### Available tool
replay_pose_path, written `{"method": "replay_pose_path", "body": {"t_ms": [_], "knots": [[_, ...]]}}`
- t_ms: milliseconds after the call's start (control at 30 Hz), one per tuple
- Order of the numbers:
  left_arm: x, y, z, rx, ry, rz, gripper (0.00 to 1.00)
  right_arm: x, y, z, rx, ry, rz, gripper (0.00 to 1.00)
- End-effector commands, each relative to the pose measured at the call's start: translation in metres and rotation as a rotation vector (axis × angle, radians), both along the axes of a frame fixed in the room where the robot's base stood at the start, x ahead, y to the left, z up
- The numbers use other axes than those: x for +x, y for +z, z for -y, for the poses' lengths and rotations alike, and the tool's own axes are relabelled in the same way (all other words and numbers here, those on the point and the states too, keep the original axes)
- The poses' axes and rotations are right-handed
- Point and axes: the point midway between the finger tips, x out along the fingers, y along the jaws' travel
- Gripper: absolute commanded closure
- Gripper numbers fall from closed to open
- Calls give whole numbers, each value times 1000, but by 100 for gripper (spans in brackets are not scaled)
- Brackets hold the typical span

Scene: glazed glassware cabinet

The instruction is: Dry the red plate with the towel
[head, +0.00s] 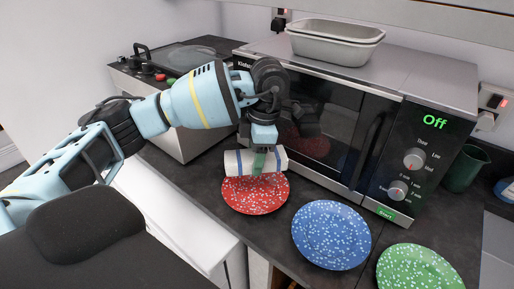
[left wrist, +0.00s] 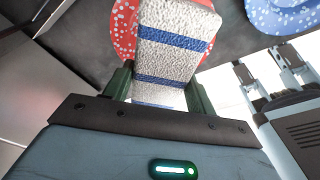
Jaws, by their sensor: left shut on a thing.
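The red plate (head: 254,202) with white speckles lies on the dark counter in front of the microwave. My left gripper (head: 265,162) points down and is shut on the towel (head: 235,163), a white folded block with blue stripes. The towel is over the far part of the red plate; I cannot tell if it touches. In the left wrist view the towel (left wrist: 176,40) sits between the fingers (left wrist: 160,90) and hides much of the red plate (left wrist: 123,28). My right gripper (left wrist: 262,62) shows at the right there, fingers apart and empty.
A blue plate (head: 331,235) and a green plate (head: 420,270) lie to the right. The microwave (head: 350,120) stands close behind, with pale trays (head: 335,45) on top. A green mug (head: 465,168) is at the right. A stove-like appliance (head: 175,65) stands at the back left.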

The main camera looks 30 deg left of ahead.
Motion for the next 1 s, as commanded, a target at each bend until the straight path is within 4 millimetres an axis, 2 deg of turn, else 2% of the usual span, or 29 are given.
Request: {"method": "replay_pose_path", "body": {"t_ms": [333, 800, 1000], "knots": [[0, -7, 0, 0, 7, -4, 62, -3, -4, 0, 0, 0, -9, 64], [0, -52, 0, 0, 6, -6, 62, -18, -28, -4, 8, -8, -55, 64], [0, -56, 0, 1, 5, -1, 62, -15, -28, -4, 10, -8, -49, 64]]}}
